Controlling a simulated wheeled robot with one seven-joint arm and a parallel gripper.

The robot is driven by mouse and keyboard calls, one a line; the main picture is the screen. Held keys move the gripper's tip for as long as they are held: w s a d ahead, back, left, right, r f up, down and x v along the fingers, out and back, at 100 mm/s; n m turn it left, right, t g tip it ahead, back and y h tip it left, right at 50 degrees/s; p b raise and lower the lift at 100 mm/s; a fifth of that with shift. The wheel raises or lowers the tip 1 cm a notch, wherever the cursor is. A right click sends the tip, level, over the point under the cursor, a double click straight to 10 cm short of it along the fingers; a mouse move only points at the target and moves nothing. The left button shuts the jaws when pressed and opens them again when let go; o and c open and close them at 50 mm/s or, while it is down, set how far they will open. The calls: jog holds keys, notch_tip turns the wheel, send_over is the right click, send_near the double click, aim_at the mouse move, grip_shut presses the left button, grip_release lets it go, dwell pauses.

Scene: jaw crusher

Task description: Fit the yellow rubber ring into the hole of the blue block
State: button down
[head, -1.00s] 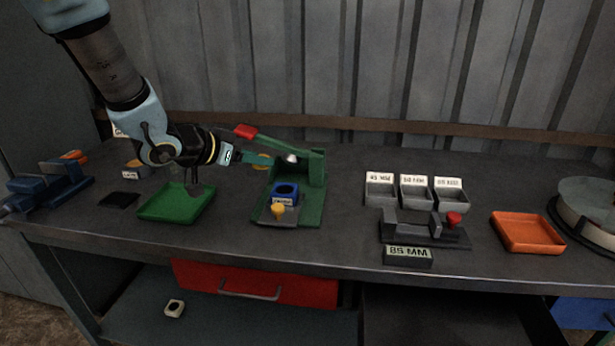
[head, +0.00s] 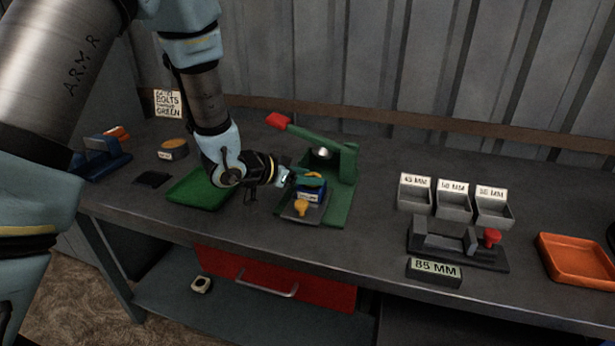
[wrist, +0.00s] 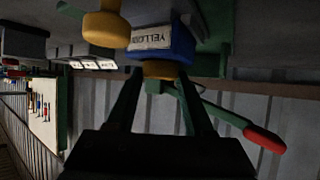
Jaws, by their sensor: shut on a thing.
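The blue block (head: 311,196) with a pale label sits on the grey base plate of the green lever press. It also shows in the wrist view (wrist: 182,42), upside down, its label reading like "YELLOW". The yellow rubber ring (wrist: 160,70) is between the tips of my gripper (wrist: 160,76), which is shut on it. In the head view the ring (head: 315,182) is directly over the top of the block, touching or very close to it. I cannot tell whether any of it is inside the hole, which is hidden.
The press's green lever (head: 310,134) with a red grip is raised behind my gripper. A yellow knob (head: 301,206) stands in front of the block. A green tray (head: 190,190) lies left. Grey bins (head: 453,206) and an orange tray (head: 575,258) are to the right.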

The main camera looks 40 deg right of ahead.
jog(key=shift+f, duration=0.3)
jog(key=shift+f, duration=0.1)
jog(key=shift+s+a+f+b, duration=0.1)
jog(key=shift+a+f+b, duration=0.2)
jog(key=shift+f+b, duration=0.35)
jog(key=c, duration=0.5)
grip_release()
jog(key=shift+f, duration=0.15)
jog(key=shift+o, duration=1.1)
jog(key=shift+r, duration=0.25)
jog(key=r+v, duration=0.1)
jog(key=v, duration=1.1)
jog(key=shift+d+b, duration=0.2)
jog(key=shift+b, duration=0.15)
